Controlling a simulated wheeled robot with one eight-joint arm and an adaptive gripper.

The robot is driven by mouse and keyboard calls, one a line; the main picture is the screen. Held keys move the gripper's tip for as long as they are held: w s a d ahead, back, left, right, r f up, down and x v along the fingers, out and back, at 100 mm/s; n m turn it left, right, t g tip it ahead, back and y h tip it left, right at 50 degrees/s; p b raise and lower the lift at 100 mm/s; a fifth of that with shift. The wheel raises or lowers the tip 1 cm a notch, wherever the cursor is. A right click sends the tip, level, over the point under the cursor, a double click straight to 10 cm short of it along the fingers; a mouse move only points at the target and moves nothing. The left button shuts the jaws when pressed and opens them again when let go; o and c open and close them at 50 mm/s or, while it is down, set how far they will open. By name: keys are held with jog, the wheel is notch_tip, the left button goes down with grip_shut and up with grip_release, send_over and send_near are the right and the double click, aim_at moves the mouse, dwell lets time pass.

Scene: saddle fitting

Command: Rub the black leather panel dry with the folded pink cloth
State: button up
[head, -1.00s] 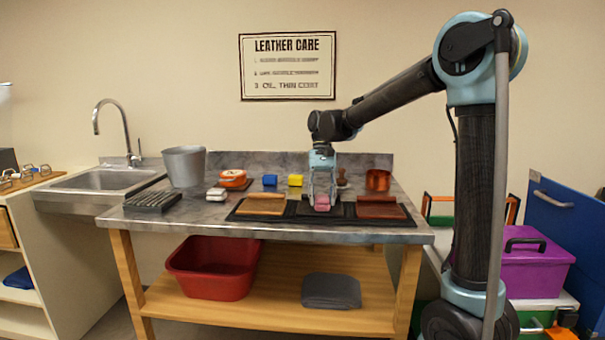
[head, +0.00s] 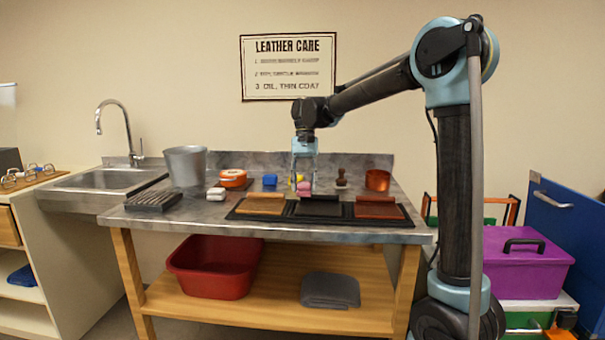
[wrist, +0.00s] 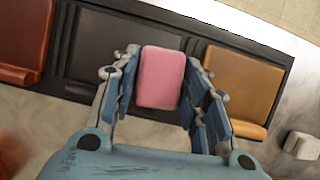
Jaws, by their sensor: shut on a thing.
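My gripper (head: 304,186) is shut on the folded pink cloth (head: 304,189), which also shows between the fingers in the wrist view (wrist: 161,78). The black leather panel (head: 318,208) lies flat in the middle of a dark tray, between a tan panel (head: 264,205) and a red-brown panel (head: 378,208). The cloth shows at the black panel's far left edge in the head view. The wrist view also shows the black panel (wrist: 110,50) partly behind the cloth and fingers. I cannot tell whether the cloth touches it.
The dark tray (head: 240,217) sits at the bench's front. A white block (head: 216,194), an orange tin (head: 232,178) and a metal bucket (head: 185,166) stand left.

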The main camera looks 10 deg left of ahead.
jog(key=shift+r, duration=2.1)
